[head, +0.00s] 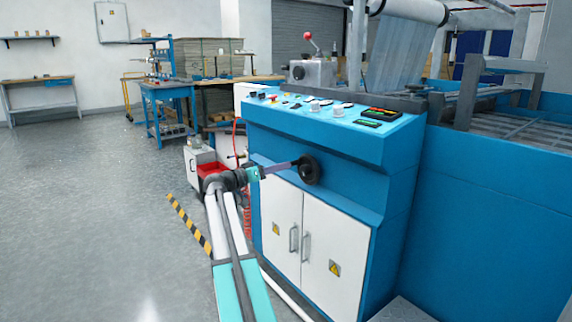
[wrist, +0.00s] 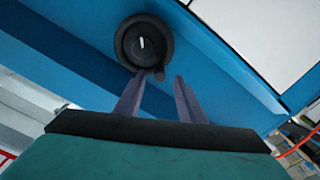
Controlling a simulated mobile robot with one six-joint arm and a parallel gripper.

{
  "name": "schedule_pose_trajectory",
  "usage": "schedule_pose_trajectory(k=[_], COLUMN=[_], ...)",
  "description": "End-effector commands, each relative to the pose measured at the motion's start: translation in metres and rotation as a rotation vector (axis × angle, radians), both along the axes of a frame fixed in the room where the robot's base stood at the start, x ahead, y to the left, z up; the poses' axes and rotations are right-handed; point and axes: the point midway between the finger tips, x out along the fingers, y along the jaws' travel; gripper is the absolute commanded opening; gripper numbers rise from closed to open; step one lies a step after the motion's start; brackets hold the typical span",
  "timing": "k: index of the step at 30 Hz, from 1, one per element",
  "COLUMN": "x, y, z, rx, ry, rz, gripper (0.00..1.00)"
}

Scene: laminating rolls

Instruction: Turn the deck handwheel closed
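The deck handwheel (head: 309,169) is a black round wheel on the blue front of the machine, above the white cabinet doors. In the wrist view the handwheel (wrist: 138,40) shows a dark hub with a short white mark.
The machine's control panel (head: 335,110) with buttons and displays lies above the wheel. White cabinet doors (head: 315,235) with handles are below it. A red bin (head: 212,170) stands behind my arm. Open grey floor (head: 85,190) spreads to the left.

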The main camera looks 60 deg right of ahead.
Motion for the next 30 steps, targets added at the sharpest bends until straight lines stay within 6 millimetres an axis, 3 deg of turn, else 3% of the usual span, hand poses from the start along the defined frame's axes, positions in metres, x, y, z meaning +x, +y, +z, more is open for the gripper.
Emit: schedule_pose_trajectory(k=[9,15,30], x=[0.017,0.024,0.028], y=[0.051,0.073,0.083], z=[0.003,0.002,0.000], rx=[0.000,0.000,0.000], ry=[0.001,0.000,0.000], rz=[0.001,0.000,0.000], gripper=[0.36,0.36,0.36])
